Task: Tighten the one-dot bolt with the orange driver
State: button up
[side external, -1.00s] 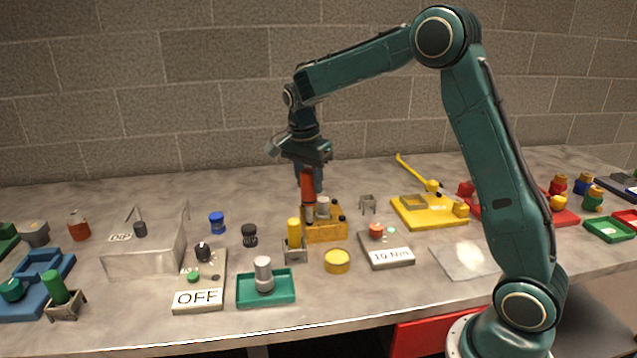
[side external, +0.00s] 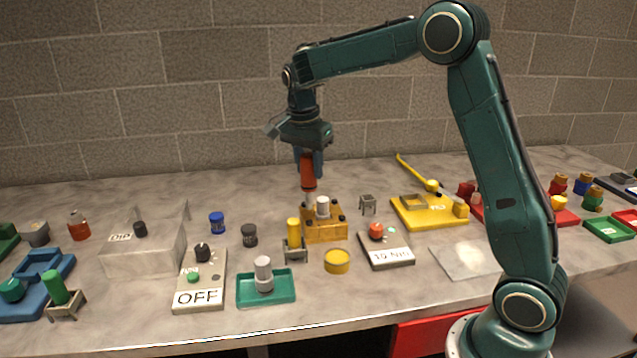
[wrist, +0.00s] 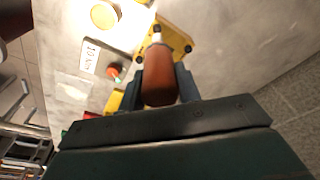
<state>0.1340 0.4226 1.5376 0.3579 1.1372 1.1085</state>
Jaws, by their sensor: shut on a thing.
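The orange driver (side external: 308,172) is upright in my gripper (side external: 309,160), which is shut on its handle. Its shaft points down over the left part of the yellow block (side external: 325,232). The block carries dark bolts (side external: 341,217) at its corners and a pale grey cylinder (side external: 323,206). In the wrist view the driver handle (wrist: 160,86) sits between the jaws, with the yellow block (wrist: 176,38) beyond its tip. Whether the tip touches a bolt I cannot tell. Dot marks on the bolts are too small to read.
A grey panel marked 10 Nm (side external: 388,256) with an orange knob stands right of the block. A yellow cylinder in a small stand (side external: 294,240) and a yellow round tin (side external: 337,261) are close in front. An OFF panel (side external: 199,297) and a green tray (side external: 266,298) lie front left.

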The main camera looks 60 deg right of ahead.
aim_at(309, 154)
jog(key=shift+r, duration=1.65)
